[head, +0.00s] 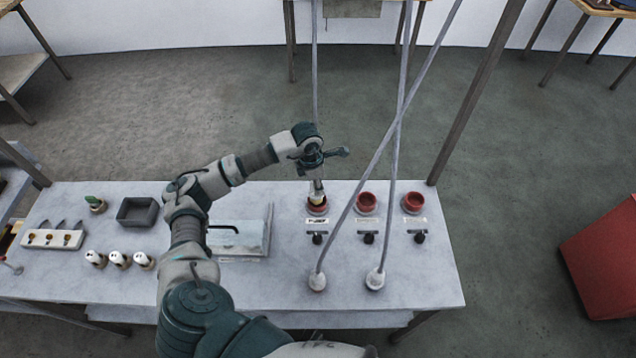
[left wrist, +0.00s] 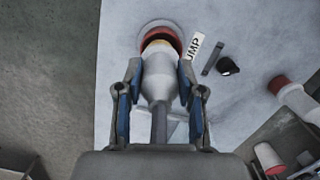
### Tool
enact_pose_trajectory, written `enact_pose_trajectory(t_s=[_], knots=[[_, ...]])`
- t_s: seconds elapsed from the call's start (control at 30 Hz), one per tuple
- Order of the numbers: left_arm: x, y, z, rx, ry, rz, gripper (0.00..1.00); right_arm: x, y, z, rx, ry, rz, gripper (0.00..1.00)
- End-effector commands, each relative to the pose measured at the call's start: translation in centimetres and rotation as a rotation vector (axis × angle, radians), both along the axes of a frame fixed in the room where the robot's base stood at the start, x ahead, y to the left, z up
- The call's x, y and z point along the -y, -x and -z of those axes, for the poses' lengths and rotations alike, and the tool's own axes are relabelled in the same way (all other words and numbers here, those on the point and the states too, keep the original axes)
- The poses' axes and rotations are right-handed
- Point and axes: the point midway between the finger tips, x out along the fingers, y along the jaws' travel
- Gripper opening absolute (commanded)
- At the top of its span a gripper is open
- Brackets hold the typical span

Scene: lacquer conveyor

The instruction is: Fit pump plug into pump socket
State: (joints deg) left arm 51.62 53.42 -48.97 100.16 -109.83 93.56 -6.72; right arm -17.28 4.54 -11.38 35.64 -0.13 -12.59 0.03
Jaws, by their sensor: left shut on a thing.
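My left gripper (head: 318,176) is shut on the pump plug (left wrist: 157,75), a grey-white plug with a yellowish band near its front end. The plug points down at the leftmost red socket (head: 317,209), whose label reads "UMP" in part in the left wrist view (left wrist: 192,45). The plug's front end is at the socket's mouth and overlaps the red ring (left wrist: 160,33); I cannot tell how deep it sits. A grey cable (head: 315,70) rises behind the gripper. My right gripper is not in view.
Two more red sockets (head: 367,203) (head: 413,202) stand to the right, with black switches (head: 369,238) in front. Two white plugs (head: 317,282) (head: 375,280) stand on the table with crossing cables. A grey bin (head: 137,211) and white cups (head: 119,259) are at left.

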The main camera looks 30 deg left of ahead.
Motion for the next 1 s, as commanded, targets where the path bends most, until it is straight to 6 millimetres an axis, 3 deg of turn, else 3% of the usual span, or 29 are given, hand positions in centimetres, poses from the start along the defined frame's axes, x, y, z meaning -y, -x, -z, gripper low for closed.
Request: enact_pose_trajectory(t_s=[0.07, 0.1, 0.2, 0.6, 0.77, 1.0], knots=[[-0.1, 0.0, 0.3, 0.0, 0.0, -0.001, 0.0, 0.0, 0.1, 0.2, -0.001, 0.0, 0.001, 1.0], [-0.2, 0.0, 0.3, 0.0, 0.0, -0.001, 0.4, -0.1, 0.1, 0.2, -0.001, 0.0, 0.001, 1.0], [-0.2, 0.0, 0.3, 0.0, 0.0, -0.001, 0.65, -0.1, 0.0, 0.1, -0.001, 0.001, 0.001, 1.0], [0.2, 0.0, -0.5, 0.0, -0.004, 0.001, 0.67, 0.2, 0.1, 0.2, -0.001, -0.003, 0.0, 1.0], [-0.4, 0.2, -3.1, 0.003, -0.003, 0.0, 0.67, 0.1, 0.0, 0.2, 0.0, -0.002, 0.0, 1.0], [-1.5, 0.7, -8.2, 0.001, 0.003, -0.002, 0.67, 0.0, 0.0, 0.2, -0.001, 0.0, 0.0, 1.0]])
